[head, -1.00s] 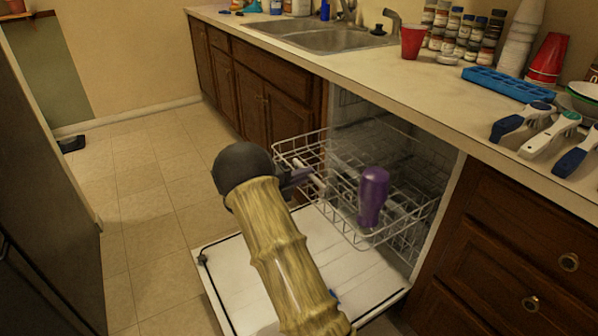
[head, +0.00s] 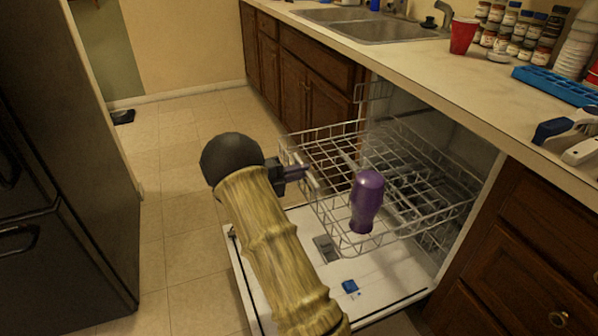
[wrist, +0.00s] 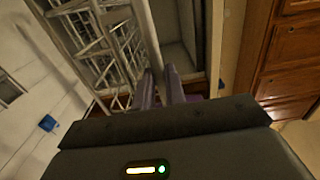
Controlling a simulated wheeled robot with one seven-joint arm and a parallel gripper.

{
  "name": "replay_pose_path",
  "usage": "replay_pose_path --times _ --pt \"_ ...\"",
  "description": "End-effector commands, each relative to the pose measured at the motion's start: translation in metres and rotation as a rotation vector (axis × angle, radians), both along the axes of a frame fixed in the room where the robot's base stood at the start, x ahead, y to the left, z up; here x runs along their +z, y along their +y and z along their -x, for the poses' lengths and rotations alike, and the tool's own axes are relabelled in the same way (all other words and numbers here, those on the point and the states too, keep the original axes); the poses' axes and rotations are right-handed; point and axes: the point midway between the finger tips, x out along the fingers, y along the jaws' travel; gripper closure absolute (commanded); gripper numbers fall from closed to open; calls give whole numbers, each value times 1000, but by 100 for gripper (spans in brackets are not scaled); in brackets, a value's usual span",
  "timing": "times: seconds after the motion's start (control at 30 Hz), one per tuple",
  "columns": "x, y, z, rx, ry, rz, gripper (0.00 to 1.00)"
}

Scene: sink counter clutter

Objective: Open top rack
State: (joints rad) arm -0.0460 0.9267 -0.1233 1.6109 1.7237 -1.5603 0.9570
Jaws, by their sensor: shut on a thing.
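The white wire top rack (head: 400,185) sticks part way out of the open dishwasher, above the lowered white door (head: 385,275). A purple bottle-shaped item (head: 367,200) stands in the rack near its front. My gripper (head: 308,173) reaches the rack's front left edge and is shut on the rack there. In the wrist view, the purple fingers (wrist: 162,85) close at a white rack bar (wrist: 150,38). The exact contact is partly hidden by the gripper body.
The counter (head: 430,70) runs above the dishwasher, with a red cup (head: 463,36) and several spice jars. Wooden cabinets (head: 305,80) flank the opening.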

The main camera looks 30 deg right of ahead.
Motion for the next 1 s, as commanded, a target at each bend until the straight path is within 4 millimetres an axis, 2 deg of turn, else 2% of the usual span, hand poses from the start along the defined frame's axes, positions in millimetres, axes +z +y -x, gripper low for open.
replay_pose_path --times 0.2,0.23,0.3,0.33,0.6,0.73,0.87,1.0 --pt "-3 5 0 3 2 -6 100" --pt "-3 5 0 3 2 -6 82" --pt "-3 5 0 3 2 -6 68" --pt "-2 4 0 3 2 -5 65" --pt "-1 3 0 2 1 -3 65" --pt "0 10 -2 4 1 -3 65" --pt "0 26 -5 6 1 -4 65" --pt "1 52 -9 7 0 -4 65"
